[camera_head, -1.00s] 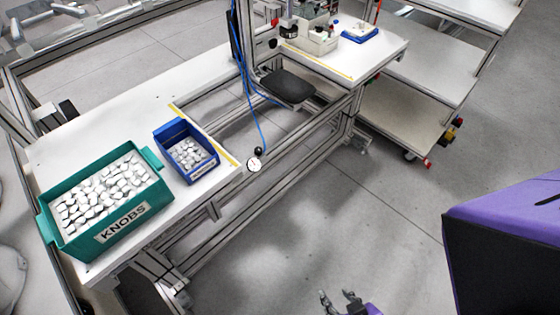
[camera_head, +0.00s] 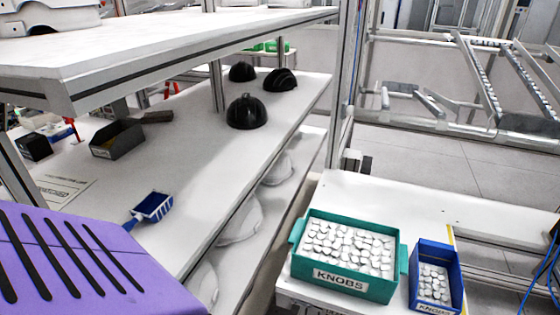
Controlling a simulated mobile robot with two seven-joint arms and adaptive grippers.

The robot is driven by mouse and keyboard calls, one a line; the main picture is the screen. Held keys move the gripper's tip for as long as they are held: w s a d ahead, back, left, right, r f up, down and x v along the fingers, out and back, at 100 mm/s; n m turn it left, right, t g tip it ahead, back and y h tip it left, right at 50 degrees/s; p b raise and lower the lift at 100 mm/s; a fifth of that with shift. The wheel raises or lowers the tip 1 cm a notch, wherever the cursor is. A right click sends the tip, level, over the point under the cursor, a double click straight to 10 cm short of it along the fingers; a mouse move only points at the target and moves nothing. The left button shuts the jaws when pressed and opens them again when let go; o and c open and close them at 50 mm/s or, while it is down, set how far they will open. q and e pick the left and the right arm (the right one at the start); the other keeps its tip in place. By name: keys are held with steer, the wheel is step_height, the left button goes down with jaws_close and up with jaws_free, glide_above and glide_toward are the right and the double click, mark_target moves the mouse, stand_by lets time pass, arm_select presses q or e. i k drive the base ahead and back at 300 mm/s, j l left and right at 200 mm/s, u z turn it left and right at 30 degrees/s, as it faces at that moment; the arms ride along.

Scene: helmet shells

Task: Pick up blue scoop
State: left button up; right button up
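The blue scoop (camera_head: 153,207) lies on the white middle shelf (camera_head: 185,150) at the left, with its handle pointing down and left. My purple arm link covers the lower left of the picture, close to the scoop. Neither of my grippers shows in this view now.
Several black helmet shells (camera_head: 246,111) stand towards the back of the shelf. A dark open bin (camera_head: 117,139) and a paper sheet (camera_head: 62,188) lie left. An upper shelf (camera_head: 150,45) overhangs. A green KNOBS bin (camera_head: 305,265) and a blue bin (camera_head: 455,285) stand on the right table.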

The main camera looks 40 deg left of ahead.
mark_target(152, 208)
steer(key=j+u, duration=0.1)
steer(key=u, duration=2.15)
